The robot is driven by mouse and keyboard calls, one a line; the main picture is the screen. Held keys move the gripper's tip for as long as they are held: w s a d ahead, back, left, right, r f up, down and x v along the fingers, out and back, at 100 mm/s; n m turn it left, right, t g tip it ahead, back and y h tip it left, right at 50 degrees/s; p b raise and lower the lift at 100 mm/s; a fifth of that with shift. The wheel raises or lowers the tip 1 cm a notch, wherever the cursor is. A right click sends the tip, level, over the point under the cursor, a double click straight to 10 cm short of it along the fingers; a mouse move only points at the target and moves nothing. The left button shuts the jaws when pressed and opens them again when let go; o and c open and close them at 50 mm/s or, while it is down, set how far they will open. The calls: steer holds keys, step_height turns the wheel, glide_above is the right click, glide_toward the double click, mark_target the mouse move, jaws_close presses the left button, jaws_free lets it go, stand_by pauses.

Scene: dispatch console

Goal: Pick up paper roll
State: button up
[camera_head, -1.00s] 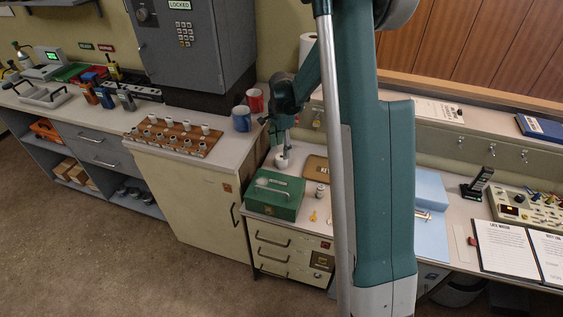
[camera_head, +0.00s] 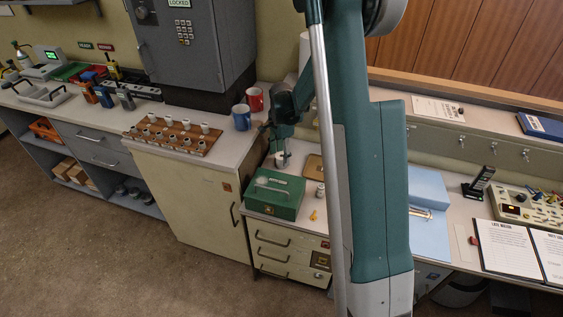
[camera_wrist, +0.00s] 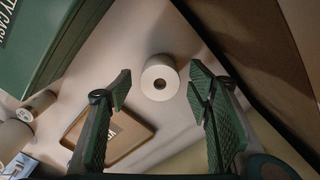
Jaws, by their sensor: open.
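The paper roll (camera_wrist: 160,76) is white with a dark core hole and stands on the light desk top in the wrist view. It also shows in the head view (camera_head: 283,160), behind the green cash box (camera_head: 275,192). My gripper (camera_wrist: 160,88) is open and empty. Its two green fingers appear on either side of the roll in the wrist view, with visible gaps and no clear contact. In the head view my gripper (camera_head: 281,150) is just above the roll and partly hides it.
The green box (camera_wrist: 42,38) fills the upper left of the wrist view. A brown tray (camera_wrist: 108,140) lies close by, and small white cylinders (camera_wrist: 12,138) stand at the left. Red (camera_head: 255,99) and blue (camera_head: 241,117) mugs stand on the counter to the left.

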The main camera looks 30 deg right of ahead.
mark_target(281, 156)
steer(key=shift+f, duration=1.55)
steer(key=shift+c, duration=0.5)
steer(key=c, duration=0.9)
